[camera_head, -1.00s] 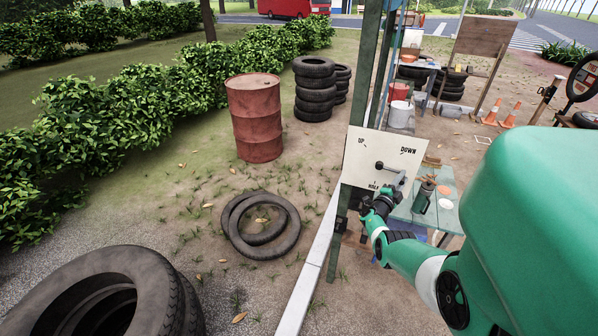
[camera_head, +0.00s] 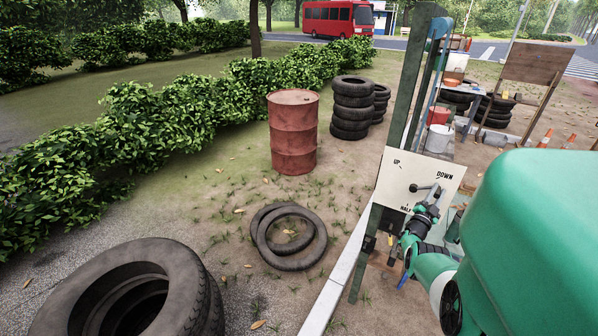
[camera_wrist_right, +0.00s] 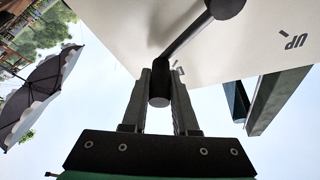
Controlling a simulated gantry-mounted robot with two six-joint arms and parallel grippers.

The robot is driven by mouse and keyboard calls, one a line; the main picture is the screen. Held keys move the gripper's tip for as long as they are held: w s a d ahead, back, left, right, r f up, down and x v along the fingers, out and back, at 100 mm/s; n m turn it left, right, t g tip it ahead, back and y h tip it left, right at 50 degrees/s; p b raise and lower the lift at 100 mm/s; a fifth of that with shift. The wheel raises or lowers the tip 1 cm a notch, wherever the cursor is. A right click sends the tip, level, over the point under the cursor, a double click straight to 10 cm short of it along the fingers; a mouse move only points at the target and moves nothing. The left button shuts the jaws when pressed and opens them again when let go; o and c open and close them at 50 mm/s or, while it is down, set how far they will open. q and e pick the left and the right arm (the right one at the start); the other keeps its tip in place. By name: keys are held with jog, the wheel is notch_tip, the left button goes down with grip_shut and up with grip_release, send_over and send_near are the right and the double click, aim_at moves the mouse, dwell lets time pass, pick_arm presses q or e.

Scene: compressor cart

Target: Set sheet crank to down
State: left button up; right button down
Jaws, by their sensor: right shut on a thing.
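The white panel (camera_head: 392,178) on the post carries the labels UP at upper left, DOWN at upper right and HALF, partly covered, at the bottom. The dark sheet crank (camera_head: 424,188) points from its hub to the right, its end just below the word DOWN. My right gripper (camera_head: 431,205) is at the crank's outer end. In the right wrist view, the crank's round handle (camera_wrist_right: 159,91) sits between the two fingers of the right gripper (camera_wrist_right: 160,82), which is shut on it. The hub (camera_wrist_right: 226,6) shows at the top edge. My left gripper is not in view.
The post (camera_head: 413,75) rises behind the panel, with a pale rail (camera_head: 335,290) at lower left. A red barrel (camera_head: 293,135), stacked tyres (camera_head: 352,108) and flat tyres (camera_head: 288,238) stand on the ground to the left. My green arm hides the lower right.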

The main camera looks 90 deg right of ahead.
jog(key=shift+w+d, duration=0.1)
jog(key=c, duration=0.7)
grip_release()
jog(key=shift+d+r, duration=0.1)
jog(key=shift+d, duration=0.05)
jog(key=shift+c, duration=0.2)
jog(key=shift+o, duration=0.3)
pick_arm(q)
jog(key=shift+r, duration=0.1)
